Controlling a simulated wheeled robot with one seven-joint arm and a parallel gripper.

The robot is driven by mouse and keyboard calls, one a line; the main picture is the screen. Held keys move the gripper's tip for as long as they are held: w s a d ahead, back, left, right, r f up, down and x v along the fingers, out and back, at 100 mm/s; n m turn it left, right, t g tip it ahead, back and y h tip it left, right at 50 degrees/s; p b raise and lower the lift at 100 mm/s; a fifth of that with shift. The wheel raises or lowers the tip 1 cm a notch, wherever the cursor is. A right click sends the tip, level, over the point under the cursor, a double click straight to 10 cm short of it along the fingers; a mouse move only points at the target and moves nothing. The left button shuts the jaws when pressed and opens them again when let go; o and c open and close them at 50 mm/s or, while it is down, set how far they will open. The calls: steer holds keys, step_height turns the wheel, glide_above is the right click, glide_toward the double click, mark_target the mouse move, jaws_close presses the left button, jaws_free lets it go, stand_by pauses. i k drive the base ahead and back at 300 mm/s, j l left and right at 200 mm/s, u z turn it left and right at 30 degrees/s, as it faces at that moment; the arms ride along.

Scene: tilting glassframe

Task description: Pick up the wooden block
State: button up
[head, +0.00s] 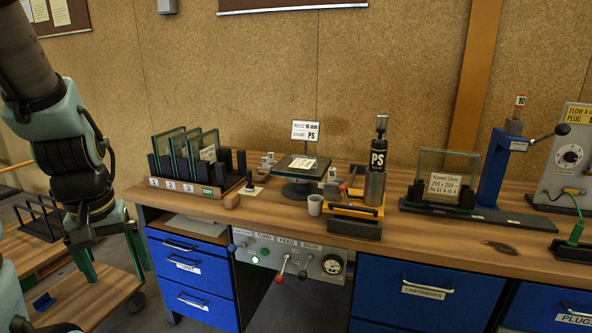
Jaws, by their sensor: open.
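The wooden block (232,201) is a small brown piece with a rounded look. It lies on the wooden bench top near the front edge, just right of the rack of glass panes. My gripper (117,278) hangs at the left, pointing down, with its two fingers apart and nothing seen between them. It is to the left of the bench and well apart from the block.
The glass rack (186,187) stands left of the block. A black stand (298,170), a grey cup (315,205) and a yellow-based bottle holder (355,211) are to its right. Blue drawers (190,265) are below. A lower wooden table (95,305) is at left.

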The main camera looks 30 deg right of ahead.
mark_target(232, 200)
steer(key=i+l+u, duration=0.25)
steer(key=l, duration=0.25)
steer(key=i+l+u, duration=0.15)
steer(key=l+u, duration=0.15)
steer(key=l, duration=0.2)
steer(key=i+l+u, duration=0.1)
steer(key=l+u, duration=0.15)
steer(key=l, duration=0.3)
steer(key=l+u, duration=0.3)
steer(key=l, duration=0.3)
steer(key=i, duration=0.05)
